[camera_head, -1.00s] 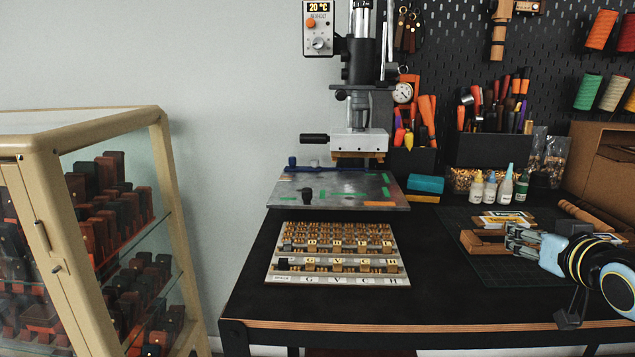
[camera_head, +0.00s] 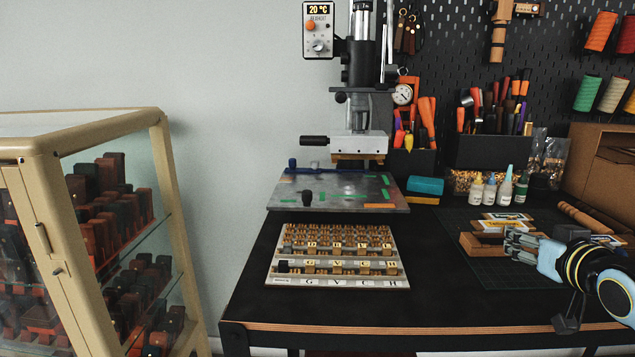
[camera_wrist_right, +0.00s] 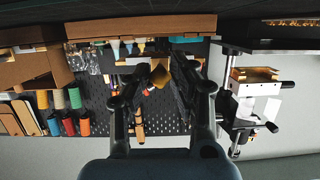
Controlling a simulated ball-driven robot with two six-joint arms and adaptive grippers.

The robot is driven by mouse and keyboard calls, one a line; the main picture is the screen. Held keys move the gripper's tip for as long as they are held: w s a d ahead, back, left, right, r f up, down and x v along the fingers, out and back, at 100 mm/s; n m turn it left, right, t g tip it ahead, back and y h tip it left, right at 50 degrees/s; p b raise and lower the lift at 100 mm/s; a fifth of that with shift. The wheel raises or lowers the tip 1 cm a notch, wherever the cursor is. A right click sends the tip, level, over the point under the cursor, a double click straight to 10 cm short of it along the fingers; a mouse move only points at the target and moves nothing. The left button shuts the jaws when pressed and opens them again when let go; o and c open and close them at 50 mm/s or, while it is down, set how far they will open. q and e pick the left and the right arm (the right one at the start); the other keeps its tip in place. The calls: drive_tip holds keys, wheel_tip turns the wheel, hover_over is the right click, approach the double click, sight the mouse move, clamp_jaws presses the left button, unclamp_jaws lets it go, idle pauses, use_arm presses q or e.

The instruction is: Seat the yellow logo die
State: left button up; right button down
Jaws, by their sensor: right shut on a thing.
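My right gripper (camera_head: 510,241) is over the cutting mat at the right of the bench, beside a wooden block. In the right wrist view the fingers (camera_wrist_right: 160,82) are shut on a small gold-yellow piece (camera_wrist_right: 160,73), which I take to be the yellow logo die. In the head view the fingers and nearby blocks largely hide it. The stamping press (camera_head: 358,130) stands at the back middle, its head above a metal plate (camera_head: 340,188). The press also shows in the right wrist view (camera_wrist_right: 258,108). My left gripper is not in view.
A tray of letter type (camera_head: 338,254) lies in front of the press plate. A wooden block (camera_head: 482,244) and labelled pieces (camera_head: 506,216) lie on the cutting mat (camera_head: 455,262). Small bottles (camera_head: 490,188) stand behind. A glass cabinet (camera_head: 160,195) is at the left.

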drive_tip(key=shift+f, duration=0.3)
drive_tip(key=shift+r, duration=0.1)
drive_tip(key=shift+p, duration=0.4)
idle(0.5)
idle(0.4)
drive_tip(key=shift+p, duration=0.45)
